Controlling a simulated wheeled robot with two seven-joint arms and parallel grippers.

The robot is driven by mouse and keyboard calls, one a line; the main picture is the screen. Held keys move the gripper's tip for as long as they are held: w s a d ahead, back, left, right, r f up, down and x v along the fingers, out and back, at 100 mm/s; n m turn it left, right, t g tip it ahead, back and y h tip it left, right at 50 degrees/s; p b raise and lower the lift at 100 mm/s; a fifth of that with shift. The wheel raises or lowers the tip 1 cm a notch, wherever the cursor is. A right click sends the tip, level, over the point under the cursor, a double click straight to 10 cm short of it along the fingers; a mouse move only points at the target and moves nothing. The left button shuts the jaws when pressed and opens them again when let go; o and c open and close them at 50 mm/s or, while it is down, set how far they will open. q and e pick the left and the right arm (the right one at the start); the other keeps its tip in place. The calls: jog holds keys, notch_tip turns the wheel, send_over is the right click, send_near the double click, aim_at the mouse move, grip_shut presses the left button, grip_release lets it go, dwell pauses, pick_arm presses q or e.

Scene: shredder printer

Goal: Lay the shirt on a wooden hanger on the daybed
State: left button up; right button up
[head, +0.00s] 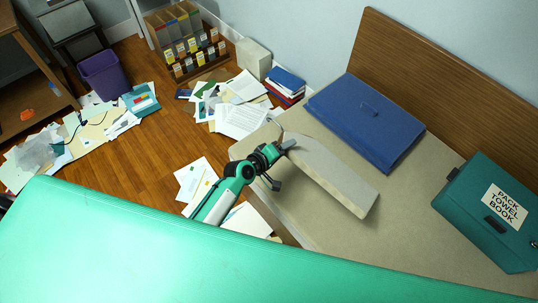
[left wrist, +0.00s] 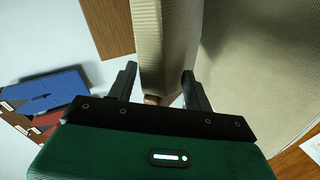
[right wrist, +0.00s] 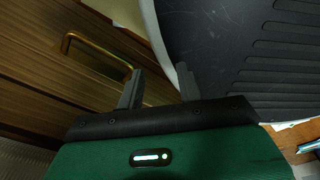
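The pale beige-grey shirt (head: 325,170) lies along the front part of the daybed (head: 330,230). A small hook (head: 276,122) shows at its far left end. My left gripper (head: 285,146) is at that end. In the left wrist view its fingers (left wrist: 160,82) stand apart on both sides of the fabric (left wrist: 165,45), with a thin gap by the left finger. A brown wooden bit (left wrist: 152,100) shows between them; the rest of the hanger is hidden. My right gripper (right wrist: 160,85) is open and empty, outside the head view.
Papers (head: 240,115), a book stack (head: 285,82) and a purple bin (head: 101,75) are on the floor. The right wrist faces a brass handle (right wrist: 95,50) and a black ribbed surface (right wrist: 250,50).

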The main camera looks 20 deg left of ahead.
pick_arm(q)
jog(key=v, duration=1.2)
jog(key=shift+s, duration=0.2)
pick_arm(e)
jog(key=shift+w+a, duration=0.2)
jog(key=shift+w, duration=0.2)
pick_arm(q)
jog(key=shift+r, duration=0.15)
pick_arm(e)
jog(key=shift+s+d, duration=0.15)
jog(key=shift+d, duration=0.2)
jog(key=shift+a, duration=0.25)
